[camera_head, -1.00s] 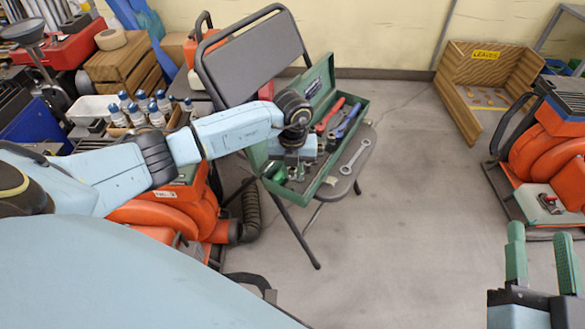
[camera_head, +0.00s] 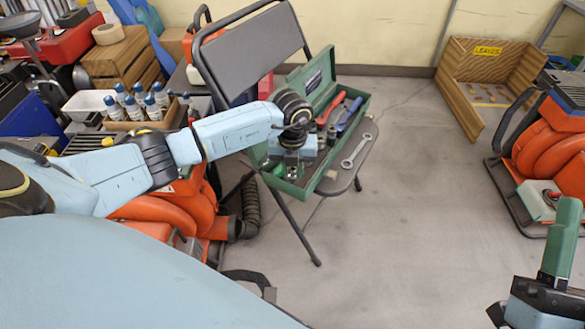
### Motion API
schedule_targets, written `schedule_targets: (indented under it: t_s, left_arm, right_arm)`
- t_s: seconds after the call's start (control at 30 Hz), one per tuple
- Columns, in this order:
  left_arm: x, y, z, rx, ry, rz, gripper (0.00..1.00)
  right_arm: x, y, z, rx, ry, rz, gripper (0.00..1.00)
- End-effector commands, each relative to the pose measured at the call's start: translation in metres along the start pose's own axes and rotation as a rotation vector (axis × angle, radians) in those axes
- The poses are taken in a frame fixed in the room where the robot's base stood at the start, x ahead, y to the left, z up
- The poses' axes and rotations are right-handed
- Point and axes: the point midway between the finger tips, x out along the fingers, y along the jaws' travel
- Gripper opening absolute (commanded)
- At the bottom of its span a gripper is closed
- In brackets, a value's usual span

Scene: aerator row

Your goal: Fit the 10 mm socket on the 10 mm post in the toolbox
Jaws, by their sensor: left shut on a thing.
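The green toolbox (camera_head: 313,185) stands open on the chair seat. My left gripper (camera_head: 291,169) points down into its near-left part and is shut on a small silver piece, apparently the 10 mm socket. The gripper hides most of it. Small dark and metal pieces sit beside the gripper in the box, but I cannot make out the 10 mm post or any size marks. I cannot tell whether the socket touches a post. My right gripper (camera_head: 562,240) is at the lower right, away from the box, with one green finger clearly showing; its opening cannot be judged.
Red pliers (camera_head: 331,106) and blue pliers (camera_head: 350,114) lie in the toolbox's far part. A wrench (camera_head: 357,151) lies on the seat at right. The folding chair's backrest (camera_head: 252,52) rises behind. Orange machines (camera_head: 548,142) stand right and left. The floor between is clear.

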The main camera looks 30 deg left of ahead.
Motion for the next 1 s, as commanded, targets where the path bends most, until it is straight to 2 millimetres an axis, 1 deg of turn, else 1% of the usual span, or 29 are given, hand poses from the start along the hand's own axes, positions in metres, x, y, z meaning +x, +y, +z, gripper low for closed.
schedule_targets:
  t_s: [0.2,0.43,0.6,1.0]
  left_arm:
    - [0.011,0.0,0.0,0.0,0.001,0.0,0.0]
    - [0.021,0.0,0.0,-0.001,0.001,0.0,0.0]
    - [0.024,0.0,0.0,0.0,0.0,-0.001,0.0]
    - [0.024,0.0,0.0,0.0,0.0,-0.001,0.0]
  right_arm:
    - [-0.004,-0.001,-0.011,0.001,0.108,-0.003,0.45]
    - [-0.008,-0.001,-0.018,0.002,0.182,-0.004,0.45]
    - [-0.009,-0.001,-0.021,0.002,0.208,-0.005,0.45]
    - [-0.009,-0.001,-0.022,0.001,0.213,-0.005,0.45]
